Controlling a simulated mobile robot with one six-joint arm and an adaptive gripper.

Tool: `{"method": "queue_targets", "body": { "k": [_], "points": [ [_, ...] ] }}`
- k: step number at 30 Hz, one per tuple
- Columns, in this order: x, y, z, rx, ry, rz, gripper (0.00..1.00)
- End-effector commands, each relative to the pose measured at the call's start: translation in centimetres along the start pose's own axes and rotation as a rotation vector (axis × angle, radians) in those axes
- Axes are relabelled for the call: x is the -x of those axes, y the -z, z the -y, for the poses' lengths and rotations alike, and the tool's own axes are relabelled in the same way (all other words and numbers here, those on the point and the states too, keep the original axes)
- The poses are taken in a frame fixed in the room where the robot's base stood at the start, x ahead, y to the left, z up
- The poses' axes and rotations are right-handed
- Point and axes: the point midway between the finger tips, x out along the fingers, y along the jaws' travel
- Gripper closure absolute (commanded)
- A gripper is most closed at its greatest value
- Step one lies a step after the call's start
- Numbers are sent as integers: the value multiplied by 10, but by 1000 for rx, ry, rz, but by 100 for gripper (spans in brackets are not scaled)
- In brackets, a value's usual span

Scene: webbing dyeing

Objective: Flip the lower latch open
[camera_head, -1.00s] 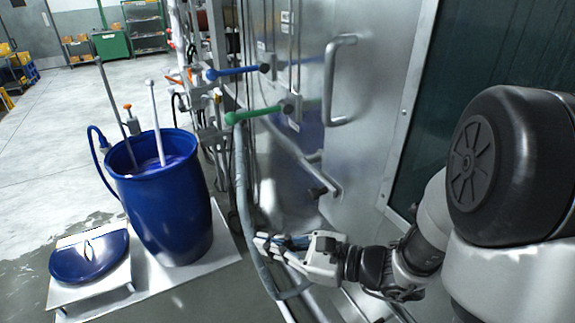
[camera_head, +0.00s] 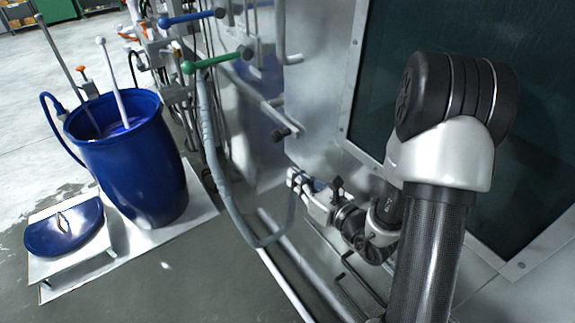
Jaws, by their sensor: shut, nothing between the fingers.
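A grey lever-like latch (camera_head: 268,115) with a dark knob (camera_head: 280,135) sits low on the metal cabinet door, below the door's handle (camera_head: 289,48). I cannot clearly tell whether this is the lower latch or what position it is in. My gripper (camera_head: 293,178) is shut and empty. It is in front of the cabinet's lower part, below and slightly right of the dark knob in the picture, and appears apart from it. My arm comes in from the right and covers part of the cabinet's lower front.
Blue-handled (camera_head: 192,18) and green-handled (camera_head: 217,60) valves stick out left of the door. A grey hose (camera_head: 212,165) loops close to my gripper's left. A blue barrel (camera_head: 135,175) and blue lid (camera_head: 65,228) are at left. A dark bent rod (camera_head: 352,268) is below my arm.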

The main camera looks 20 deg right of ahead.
Motion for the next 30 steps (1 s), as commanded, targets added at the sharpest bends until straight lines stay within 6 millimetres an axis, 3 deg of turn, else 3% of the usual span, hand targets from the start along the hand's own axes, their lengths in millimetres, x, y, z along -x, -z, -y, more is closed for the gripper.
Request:
{"method": "queue_targets", "body": {
  "k": [14, 16, 21, 30],
  "points": [
    [-96, 2, -2, 1, -6, 1, 100],
    [-89, -14, 0, 3, 0, 5, 100],
    [-82, -32, 0, 1, 0, 3, 100],
    [-79, -38, -1, -1, -1, 0, 100]
  ]
}}
